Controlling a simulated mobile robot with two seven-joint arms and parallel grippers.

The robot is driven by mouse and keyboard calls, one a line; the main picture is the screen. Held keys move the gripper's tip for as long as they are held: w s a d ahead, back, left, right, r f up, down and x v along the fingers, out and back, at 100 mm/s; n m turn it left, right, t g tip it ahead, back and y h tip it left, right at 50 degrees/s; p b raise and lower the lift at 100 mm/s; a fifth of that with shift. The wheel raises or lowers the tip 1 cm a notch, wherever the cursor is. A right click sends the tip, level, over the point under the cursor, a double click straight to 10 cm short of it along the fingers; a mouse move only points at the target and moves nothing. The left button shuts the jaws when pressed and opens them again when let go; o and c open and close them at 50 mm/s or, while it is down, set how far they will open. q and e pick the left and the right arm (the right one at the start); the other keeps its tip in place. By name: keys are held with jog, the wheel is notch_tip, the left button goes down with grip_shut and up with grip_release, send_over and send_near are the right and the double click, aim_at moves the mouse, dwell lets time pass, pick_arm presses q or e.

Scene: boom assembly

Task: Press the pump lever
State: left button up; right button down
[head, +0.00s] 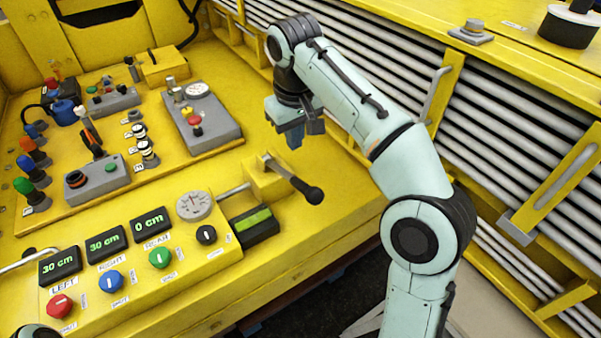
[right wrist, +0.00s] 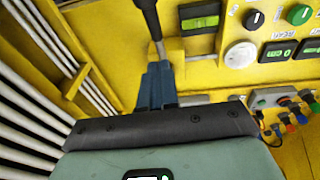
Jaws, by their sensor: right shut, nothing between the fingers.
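The pump lever (head: 312,194) is a black handle with a rounded end on a thin metal rod. It sticks out to the right from a yellow block (head: 265,178) on the front of the console. My right gripper (head: 294,139) is shut and empty, pointing down above the console, behind the lever and apart from it in the head view. In the right wrist view the shut blue-grey fingers (right wrist: 157,85) show just below the lever (right wrist: 148,18), whose rod runs down towards the fingertips. That view does not show the gap between them.
Left of the lever are a round gauge (head: 194,205), displays (head: 151,224) reading 30, 30 and 0 cm, and several coloured knobs (head: 159,258). A grey panel (head: 203,122) with a red button lies behind. White slats (head: 500,130) and yellow rails stand close on the right.

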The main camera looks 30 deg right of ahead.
send_over(300, 183)
jog(key=a, duration=0.1)
notch_tip(300, 183, down, 7)
jog(key=f, duration=0.1)
jog(key=f+b, duration=0.1)
jog(key=f, duration=0.2)
jog(key=shift+s+d, duration=0.25)
jog(key=shift+s, duration=0.1)
jog(key=shift+s+d+f+b, duration=0.15)
jog(key=shift+s+f+b, duration=0.05)
jog(key=shift+s+b, duration=0.1)
pick_arm(q)
jog(key=s+f, duration=0.2)
jog(key=shift+s, duration=0.35)
pick_arm(e)
jog(key=shift+w, duration=0.15)
pick_arm(q)
jog(key=shift+w, duration=0.1)
pick_arm(e)
jog(key=shift+w, duration=0.1)
